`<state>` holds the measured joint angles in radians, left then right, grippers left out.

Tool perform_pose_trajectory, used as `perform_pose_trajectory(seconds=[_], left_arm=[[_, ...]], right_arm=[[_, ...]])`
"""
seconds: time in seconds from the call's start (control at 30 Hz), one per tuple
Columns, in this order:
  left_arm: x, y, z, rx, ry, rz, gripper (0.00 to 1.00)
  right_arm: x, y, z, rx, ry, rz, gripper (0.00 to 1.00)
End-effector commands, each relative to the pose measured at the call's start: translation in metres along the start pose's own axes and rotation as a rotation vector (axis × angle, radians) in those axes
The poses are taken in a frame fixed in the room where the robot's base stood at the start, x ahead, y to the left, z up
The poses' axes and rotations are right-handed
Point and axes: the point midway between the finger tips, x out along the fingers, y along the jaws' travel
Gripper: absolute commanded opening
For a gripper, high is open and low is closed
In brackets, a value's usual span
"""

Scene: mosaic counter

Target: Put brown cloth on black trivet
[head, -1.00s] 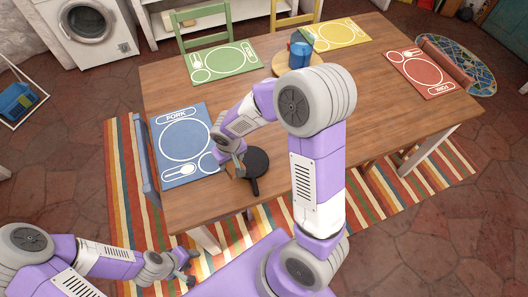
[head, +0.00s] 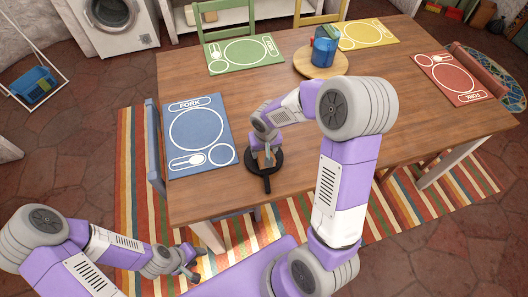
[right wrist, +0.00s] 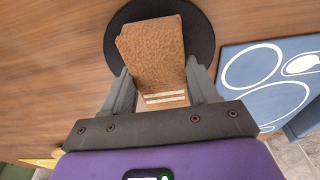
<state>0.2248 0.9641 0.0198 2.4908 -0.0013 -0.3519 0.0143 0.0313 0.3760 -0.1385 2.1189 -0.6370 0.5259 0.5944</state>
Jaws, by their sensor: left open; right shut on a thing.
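The brown cloth (right wrist: 152,52), a folded block with pale stripes at one end, is between the fingers of my right gripper (right wrist: 162,78) in the right wrist view. The round black trivet (right wrist: 203,38) shows behind the cloth; I cannot tell whether they touch. In the head view the trivet (head: 266,182), with its short handle towards me, lies on the table near the front edge. My right gripper (head: 266,158) is over it there and hides much of the cloth. My left gripper (head: 190,268) is open and empty, low in front of the table.
A blue placemat (head: 197,135) lies left of the trivet on the wooden table (head: 400,115). A round wooden board (head: 318,68) with a blue object (head: 325,50) stands farther back. Green, yellow and red placemats lie along the other edges.

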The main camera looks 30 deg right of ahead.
Motion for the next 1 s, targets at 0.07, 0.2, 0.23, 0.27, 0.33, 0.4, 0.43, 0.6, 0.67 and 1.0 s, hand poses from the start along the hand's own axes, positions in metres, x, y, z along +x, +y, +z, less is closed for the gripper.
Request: perform_pose_trajectory(seconds=[0.07, 0.2, 0.23, 0.27, 0.33, 0.4, 0.43, 0.6, 0.67, 1.0], left_arm=[[0.003, -0.001, 0.0, 0.0, 0.0, 0.0, 0.43], [0.002, -0.001, 0.0, 0.0, 0.0, 0.0, 0.43], [0.002, -0.001, 0.0, 0.0, 0.0, 0.0, 0.43], [0.002, -0.001, 0.0, 0.0, 0.0, 0.0, 0.43], [0.004, -0.001, 0.0, 0.0, 0.0, 0.0, 0.43], [0.006, -0.002, 0.0, 0.0, 0.0, 0.0, 0.43], [0.006, -0.002, 0.0, 0.0, 0.0, 0.0, 0.43], [0.005, -0.002, 0.0, 0.0, 0.0, 0.0, 0.43], [0.005, -0.002, 0.0, 0.0, 0.0, 0.0, 0.43], [-0.001, 0.001, 0.0, 0.0, 0.0, 0.0, 0.43]], right_arm=[[0.007, 0.0, 0.001, 0.001, -0.001, 0.0, 0.26], [0.005, 0.0, 0.001, 0.001, 0.001, 0.0, 0.26], [0.005, 0.0, 0.001, 0.001, 0.001, 0.0, 0.26], [0.005, 0.0, 0.001, 0.001, 0.001, 0.0, 0.26], [0.007, 0.0, 0.001, 0.001, 0.001, 0.0, 0.26], [0.01, 0.0, 0.001, 0.0, 0.001, 0.0, 0.26], [0.009, 0.0, 0.001, 0.0, 0.001, 0.0, 0.62], [0.008, 0.0, 0.001, 0.0, 0.0, 0.0, 0.84], [0.008, 0.0, 0.001, 0.0, 0.0, 0.0, 0.84], [-0.002, 0.0, 0.0, 0.001, 0.003, -0.001, 0.84]])
